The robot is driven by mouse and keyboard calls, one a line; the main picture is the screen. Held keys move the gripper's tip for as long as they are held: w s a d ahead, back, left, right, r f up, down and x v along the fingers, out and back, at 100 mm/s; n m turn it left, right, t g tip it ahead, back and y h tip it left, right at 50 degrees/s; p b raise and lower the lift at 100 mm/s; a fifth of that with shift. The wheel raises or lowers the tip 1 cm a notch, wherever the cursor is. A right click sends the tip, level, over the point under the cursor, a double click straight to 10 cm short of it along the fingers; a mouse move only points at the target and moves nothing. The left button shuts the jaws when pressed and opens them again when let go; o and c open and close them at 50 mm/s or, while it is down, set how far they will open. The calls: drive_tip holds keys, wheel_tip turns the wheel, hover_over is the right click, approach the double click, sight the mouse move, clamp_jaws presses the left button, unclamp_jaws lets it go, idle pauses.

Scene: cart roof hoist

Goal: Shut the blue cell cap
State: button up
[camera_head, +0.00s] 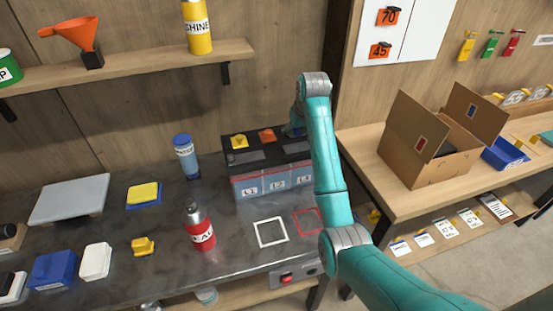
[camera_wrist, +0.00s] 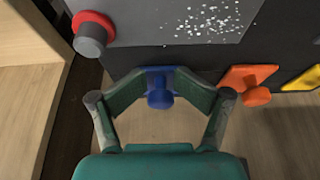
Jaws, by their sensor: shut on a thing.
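The blue cell cap (camera_wrist: 160,90) has a flat plate and a round knob. In the wrist view it sits at the edge of the dark top of the battery box (camera_wrist: 130,62). My gripper (camera_wrist: 160,78) is shut on the blue cap, with a finger pad at each side. In the head view the box (camera_head: 262,184), with windows marked L1, L2 and L3, stands at the back of the bench, and my arm largely hides the blue cap there. I cannot tell whether the cap is fully seated.
An orange cap (camera_wrist: 247,83) and a yellow cap (camera_wrist: 305,78) lie to the right in the wrist view. A red-ringed grey post (camera_wrist: 92,34) is at upper left. White specks cover a grey panel (camera_wrist: 205,22). A red bottle (camera_head: 200,228) stands in front of the box.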

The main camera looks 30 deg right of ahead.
drive_tip(key=shift+w+r, duration=0.1)
drive_tip(key=shift+r, duration=3.95)
